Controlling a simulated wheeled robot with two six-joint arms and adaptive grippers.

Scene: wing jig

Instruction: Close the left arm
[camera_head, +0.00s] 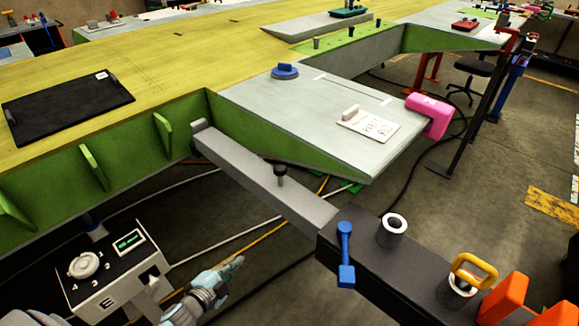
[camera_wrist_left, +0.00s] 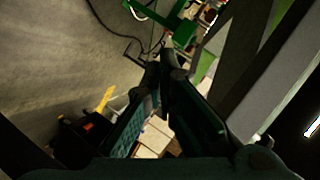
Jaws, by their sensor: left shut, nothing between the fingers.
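My left gripper (camera_head: 234,267) is low in the head view, shut and empty, pointing up and to the right. It is apart from the grey beam (camera_head: 262,178), which runs from the green wing edge to a black block (camera_head: 385,262). The beam carries a black knob (camera_head: 280,172). The block has a blue lever (camera_head: 346,255) on its side. I cannot tell for certain which part is the left arm. In the left wrist view the shut fingers (camera_wrist_left: 165,55) are dark, with blurred floor behind them. My right gripper is not in view.
The yellow-topped wing (camera_head: 170,58) with green ribs fills the upper left. A grey panel (camera_head: 300,105) carries a blue knob (camera_head: 285,71) and a white plate (camera_head: 368,125). A pink part (camera_head: 428,116) sits at its corner. A control box (camera_head: 125,262) stands lower left. Cables cross the floor.

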